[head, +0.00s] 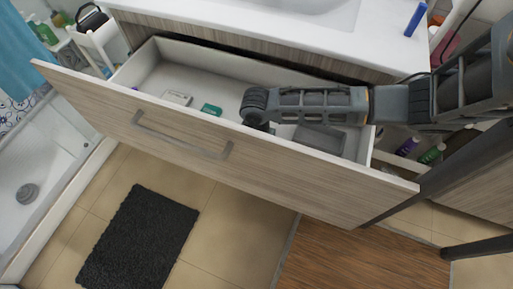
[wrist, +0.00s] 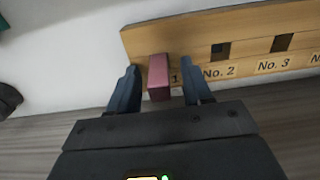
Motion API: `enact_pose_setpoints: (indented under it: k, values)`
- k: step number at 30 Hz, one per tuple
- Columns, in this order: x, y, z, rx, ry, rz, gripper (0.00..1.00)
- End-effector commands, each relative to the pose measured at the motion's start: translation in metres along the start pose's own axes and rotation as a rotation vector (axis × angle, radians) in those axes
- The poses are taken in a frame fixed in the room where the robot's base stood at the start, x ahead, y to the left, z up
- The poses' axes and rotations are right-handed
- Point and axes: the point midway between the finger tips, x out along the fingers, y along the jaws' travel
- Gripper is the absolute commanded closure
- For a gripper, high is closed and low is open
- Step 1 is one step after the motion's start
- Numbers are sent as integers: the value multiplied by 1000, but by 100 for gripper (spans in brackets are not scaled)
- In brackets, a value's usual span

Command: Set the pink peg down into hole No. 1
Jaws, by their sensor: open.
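In the wrist view the pink peg (wrist: 158,77) stands at the left end of a wooden board (wrist: 205,38), where hole No. 1 would be. It covers that hole and most of its label; only the "1" shows beside it. I cannot tell how deep the peg sits. My gripper (wrist: 160,78) is open, with one dark finger on each side of the peg and a gap to each. In the head view my gripper (head: 258,122) reaches down into the open drawer; the peg and board cannot be made out there.
Square holes No. 2 (wrist: 221,49) and No. 3 (wrist: 282,42) are empty. In the head view the drawer (head: 215,62) also holds a green item (head: 211,110), a white box (head: 177,97) and a grey tray (head: 320,138). The drawer's front panel (head: 180,137) stands close to the gripper.

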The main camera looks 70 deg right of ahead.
Motion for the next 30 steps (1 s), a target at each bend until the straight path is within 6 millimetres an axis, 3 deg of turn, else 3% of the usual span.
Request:
enact_pose_setpoints:
  k: [8, 21, 30]
  values:
    - [-18, 0, 1, 0, -1, 2, 50]
    - [-102, 1, 0, 0, 0, 3, 50]
    - [-123, 0, 1, 1, -1, 0, 50]
